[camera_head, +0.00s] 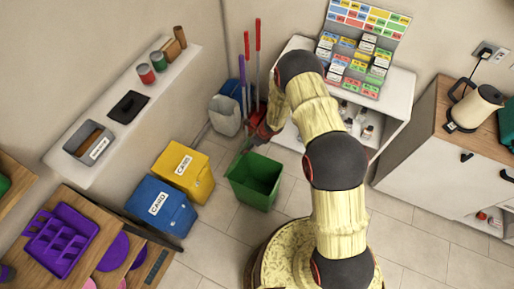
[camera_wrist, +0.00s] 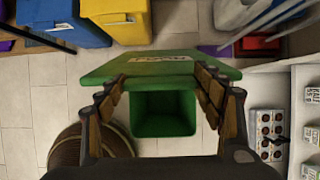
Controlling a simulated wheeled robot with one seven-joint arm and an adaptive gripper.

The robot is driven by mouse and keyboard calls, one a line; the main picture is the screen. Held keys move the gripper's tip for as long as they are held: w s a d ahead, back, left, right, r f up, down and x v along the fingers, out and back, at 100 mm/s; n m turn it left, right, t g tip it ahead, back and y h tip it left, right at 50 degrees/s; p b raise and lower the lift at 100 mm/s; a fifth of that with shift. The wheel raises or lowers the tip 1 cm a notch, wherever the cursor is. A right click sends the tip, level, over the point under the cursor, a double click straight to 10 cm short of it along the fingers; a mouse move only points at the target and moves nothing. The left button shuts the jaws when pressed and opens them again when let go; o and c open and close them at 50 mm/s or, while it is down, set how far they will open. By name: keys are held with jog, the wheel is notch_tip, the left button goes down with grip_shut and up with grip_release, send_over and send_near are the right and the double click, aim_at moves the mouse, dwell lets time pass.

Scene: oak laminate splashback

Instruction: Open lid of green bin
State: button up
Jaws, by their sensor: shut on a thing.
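The green bin (camera_head: 255,185) stands on the tiled floor, its dark inside visible from above. In the wrist view, the open green bin (camera_wrist: 163,128) lies below the lid. The green lid (camera_wrist: 160,66), with a pale label, is swung up off the opening toward the back. My gripper (camera_wrist: 160,80) has one finger at each side of the lid and is shut on it. The lid is hard to make out there.
A yellow bin (camera_head: 183,172) and a blue bin (camera_head: 160,207) stand to the left. Brooms, a white jug (camera_head: 224,115) and a red container are behind. A white shelf unit (camera_head: 398,105) stands at right. Open floor lies in front of the bin.

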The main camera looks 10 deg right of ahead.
jog(key=w+a, duration=0.1)
jog(key=a, duration=0.1)
jog(key=w+a+r, duration=0.1)
jog(key=w+a, duration=0.1)
jog(key=shift+w+r, duration=0.1)
dwell(1.0)
jog(key=o, duration=1.7)
jog(key=v, duration=1.2)
